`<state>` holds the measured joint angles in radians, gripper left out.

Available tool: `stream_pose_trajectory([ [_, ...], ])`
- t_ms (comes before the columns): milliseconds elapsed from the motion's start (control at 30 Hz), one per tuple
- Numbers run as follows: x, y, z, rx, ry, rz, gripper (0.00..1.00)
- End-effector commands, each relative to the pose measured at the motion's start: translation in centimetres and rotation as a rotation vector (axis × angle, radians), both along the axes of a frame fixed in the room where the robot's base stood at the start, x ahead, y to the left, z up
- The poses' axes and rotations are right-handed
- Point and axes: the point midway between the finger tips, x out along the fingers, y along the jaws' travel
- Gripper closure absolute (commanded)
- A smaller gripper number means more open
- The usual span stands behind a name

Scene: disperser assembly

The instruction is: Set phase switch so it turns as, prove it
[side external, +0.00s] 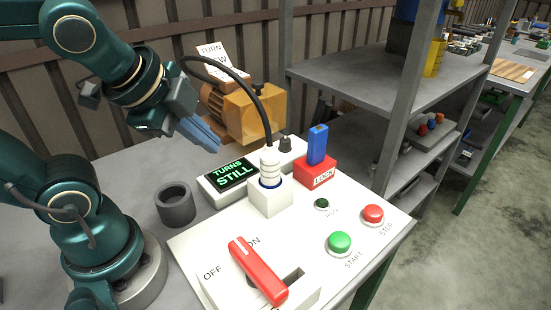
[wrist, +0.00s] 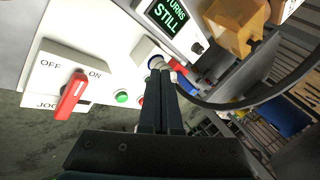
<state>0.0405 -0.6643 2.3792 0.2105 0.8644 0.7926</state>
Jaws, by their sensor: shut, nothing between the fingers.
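My gripper (side external: 214,147) is shut and empty, held above the bench near the display and motor. In the wrist view its fingers (wrist: 160,75) are together, in front of part of the plug area. The display (side external: 232,173) reads "TURNS STILL" in green. A small black knob (side external: 285,143) sits at the display box's far end; its setting is too small to read. The motor (side external: 250,112) has an orange cover, and a sign (side external: 212,56) behind it reads "TURN", its lower word partly hidden by the cable.
A white plug (side external: 269,165) with a black cable stands in a white socket. A red LOCK block (side external: 315,172) holds a blue piece (side external: 317,144). Green START (side external: 339,243) and red STOP (side external: 372,214) buttons are at front right, near a dark lamp (side external: 321,204).

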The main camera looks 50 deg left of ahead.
Motion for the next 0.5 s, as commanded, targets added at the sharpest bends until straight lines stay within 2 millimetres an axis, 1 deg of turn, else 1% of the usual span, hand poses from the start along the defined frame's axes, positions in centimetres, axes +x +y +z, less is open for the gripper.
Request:
stream_pose_trajectory([
  [33, 0.7, 0.1, 0.3, 0.09, 0.013, -0.109, 1.0],
  [167, 2.5, 0.3, 0.9, 0.335, 0.052, -0.407, 1.0],
  [267, 4.1, 0.1, 1.4, 0.53, 0.088, -0.646, 1.0],
  [367, 5.8, -0.5, 1.6, 0.731, 0.129, -0.891, 1.0],
  [500, 8.6, -2.3, 1.8, 1.029, 0.188, -1.249, 1.0],
])
